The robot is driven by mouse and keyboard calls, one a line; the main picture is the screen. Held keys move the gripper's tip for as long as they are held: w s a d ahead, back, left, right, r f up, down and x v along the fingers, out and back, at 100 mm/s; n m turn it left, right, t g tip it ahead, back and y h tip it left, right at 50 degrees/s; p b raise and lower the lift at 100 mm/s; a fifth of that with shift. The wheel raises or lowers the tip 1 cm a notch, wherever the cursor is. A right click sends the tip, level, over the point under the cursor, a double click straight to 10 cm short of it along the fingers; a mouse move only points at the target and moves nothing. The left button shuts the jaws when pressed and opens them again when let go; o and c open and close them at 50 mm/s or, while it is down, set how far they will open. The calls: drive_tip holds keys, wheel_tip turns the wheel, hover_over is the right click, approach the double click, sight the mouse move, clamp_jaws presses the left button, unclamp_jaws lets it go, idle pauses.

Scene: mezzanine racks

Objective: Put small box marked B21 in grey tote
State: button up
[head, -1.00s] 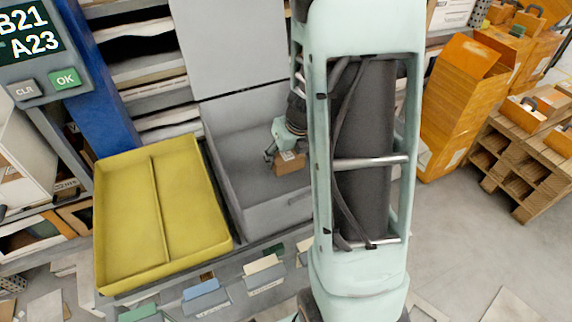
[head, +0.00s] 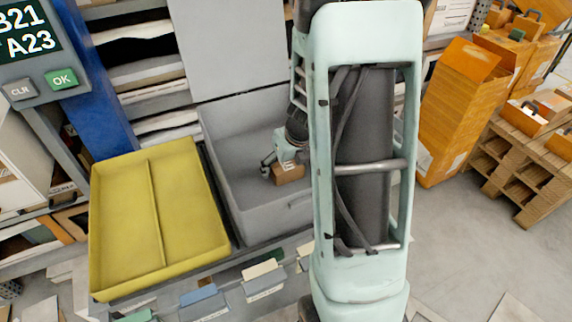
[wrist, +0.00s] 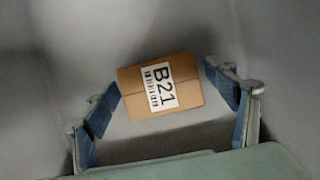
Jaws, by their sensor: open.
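The small brown box marked B21 (wrist: 160,86) lies label up on the grey floor of the tote in the wrist view. It also shows inside the tote in the head view (head: 289,173). My gripper (head: 270,166) reaches down inside the tote at the box. In the wrist view my gripper (wrist: 168,98) is open, with one finger on each side of the box.
A yellow two-part tray (head: 150,210) sits left of the tote. A display (head: 30,50) reading B21 and A23 is at upper left. Tall orange boxes (head: 455,110) and a wooden pallet stack (head: 505,165) stand at right.

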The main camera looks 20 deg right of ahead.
drive_tip(key=p+v, duration=0.7)
drive_tip(key=v, duration=0.5)
drive_tip(key=shift+r, duration=0.25)
